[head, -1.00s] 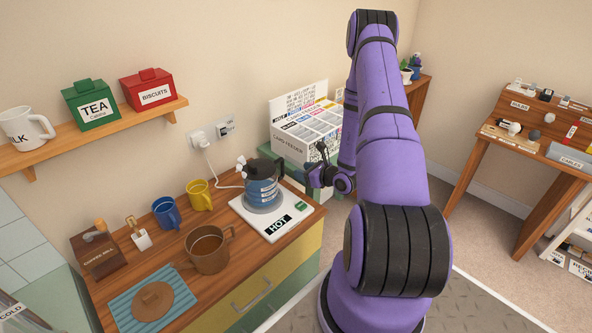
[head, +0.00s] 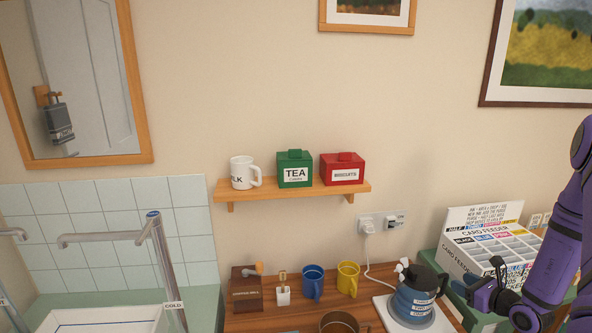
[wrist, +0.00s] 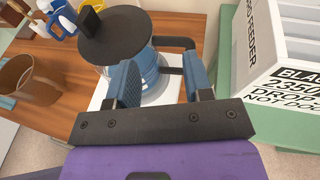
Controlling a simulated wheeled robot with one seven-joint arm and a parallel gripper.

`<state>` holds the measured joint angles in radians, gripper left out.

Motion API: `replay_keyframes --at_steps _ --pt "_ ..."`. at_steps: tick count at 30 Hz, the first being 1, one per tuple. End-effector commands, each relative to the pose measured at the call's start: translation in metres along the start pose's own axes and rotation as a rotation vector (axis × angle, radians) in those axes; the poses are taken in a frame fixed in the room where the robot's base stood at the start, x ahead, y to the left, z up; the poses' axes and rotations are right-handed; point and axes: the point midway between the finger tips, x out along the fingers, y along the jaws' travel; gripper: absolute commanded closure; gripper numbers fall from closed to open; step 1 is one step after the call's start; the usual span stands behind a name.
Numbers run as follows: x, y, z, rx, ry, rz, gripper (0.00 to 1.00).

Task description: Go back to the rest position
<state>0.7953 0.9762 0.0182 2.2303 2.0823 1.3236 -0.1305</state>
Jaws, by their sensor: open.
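My gripper (wrist: 163,82) is open. In the wrist view its two blue-grey fingers point toward the blue kettle (wrist: 148,68) with a black lid, and the kettle's black handle shows between and beyond them. I cannot tell whether the fingers touch the kettle. In the head view my purple arm comes in from the right, and my gripper (head: 480,294) is just right of the kettle (head: 413,296). The kettle stands upright on a white hot plate (head: 382,304).
The card feeder box (head: 490,246) stands close to the right of my gripper. Blue (head: 313,283) and yellow mugs (head: 348,278) and a brown pot (head: 340,322) share the counter. A shelf (head: 290,192) with canisters hangs above. The sink (head: 105,320) is at left.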

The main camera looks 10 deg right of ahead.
Motion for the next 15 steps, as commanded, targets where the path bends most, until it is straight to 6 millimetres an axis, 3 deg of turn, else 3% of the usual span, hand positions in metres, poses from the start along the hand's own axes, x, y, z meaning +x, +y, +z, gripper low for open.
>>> replay_keyframes --at_steps 1,6,15 --pt "0.005 0.008 0.026 -0.051 -0.016 0.056 0.53" --pt "0.011 0.048 0.097 -0.218 -0.050 0.263 0.53" --pt "-0.006 0.128 0.196 -0.544 -0.077 0.600 0.53"
